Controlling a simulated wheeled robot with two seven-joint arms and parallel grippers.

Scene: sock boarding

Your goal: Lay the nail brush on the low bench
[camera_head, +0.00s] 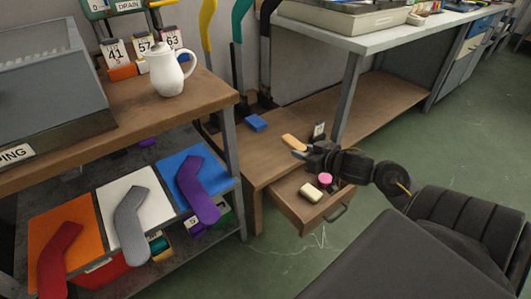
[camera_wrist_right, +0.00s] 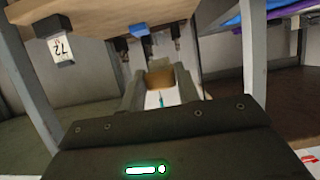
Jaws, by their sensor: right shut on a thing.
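The nail brush (camera_head: 293,142) shows as a small tan wooden piece at the tip of my right gripper (camera_head: 304,151). My right gripper is shut on it, above the low bench (camera_head: 262,160). In the right wrist view the brush (camera_wrist_right: 160,77) sits between the two fingers (camera_wrist_right: 160,92), and its far side is hidden. I cannot tell how high the brush is above the wood. My left gripper is not in view.
The bench's drawer (camera_head: 293,212) is open, holding a cream soap (camera_head: 311,193) and a pink round thing (camera_head: 325,179). A blue block (camera_head: 256,123) lies on the bench. A small numbered tag (camera_head: 319,129) stands near my gripper. Bare wood lies left of the brush.

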